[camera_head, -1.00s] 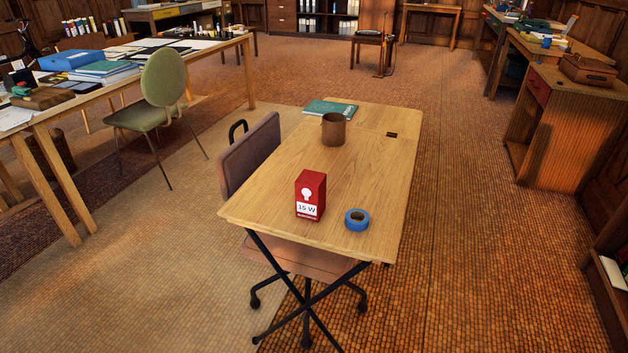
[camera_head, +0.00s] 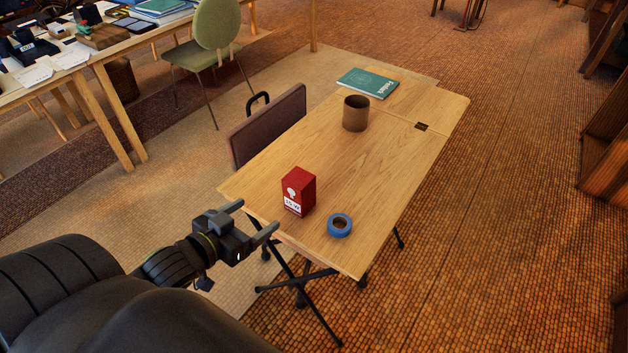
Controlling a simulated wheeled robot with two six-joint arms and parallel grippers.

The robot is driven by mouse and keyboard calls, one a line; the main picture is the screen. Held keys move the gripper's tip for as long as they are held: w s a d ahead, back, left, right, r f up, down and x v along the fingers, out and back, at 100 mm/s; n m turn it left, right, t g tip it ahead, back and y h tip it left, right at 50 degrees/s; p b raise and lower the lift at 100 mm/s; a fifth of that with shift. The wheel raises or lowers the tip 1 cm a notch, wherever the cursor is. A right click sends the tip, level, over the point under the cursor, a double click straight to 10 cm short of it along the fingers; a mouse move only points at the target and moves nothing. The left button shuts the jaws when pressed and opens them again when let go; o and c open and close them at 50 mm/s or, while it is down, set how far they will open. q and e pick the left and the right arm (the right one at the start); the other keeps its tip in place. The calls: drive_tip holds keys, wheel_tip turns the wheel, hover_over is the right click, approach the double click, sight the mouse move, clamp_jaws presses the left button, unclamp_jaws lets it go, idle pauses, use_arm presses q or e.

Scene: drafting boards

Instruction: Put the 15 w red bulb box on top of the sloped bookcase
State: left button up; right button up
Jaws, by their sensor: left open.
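The red 15 W bulb box (camera_head: 299,191) stands upright near the front left edge of a light wooden table (camera_head: 385,165). Its white label and bulb picture face me. My left gripper (camera_head: 257,218) is open and empty, in front and to the left of the box and apart from it, by the table's front left corner. My right gripper is not in view. I cannot make out a sloped bookcase for certain in this view.
A blue tape roll (camera_head: 340,226) lies right of the box. A brown cup (camera_head: 356,113) and a teal book (camera_head: 367,83) are farther back on the table. The floor on the right is clear.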

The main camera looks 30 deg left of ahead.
sight(291, 191)
use_arm(q)
drive_tip(key=b+x, duration=0.2)
drive_tip(key=x, duration=0.9)
drive_tip(key=shift+w+f, duration=0.1)
drive_tip(key=shift+w, duration=0.2)
drive_tip(key=x, duration=0.4)
drive_tip(key=shift+w+f+b, duration=0.2)
drive_tip(key=shift+b, duration=0.1)
drive_tip(key=shift+w+f, duration=0.15)
drive_tip(key=shift+w, duration=0.35)
drive_tip(key=c, duration=1.1)
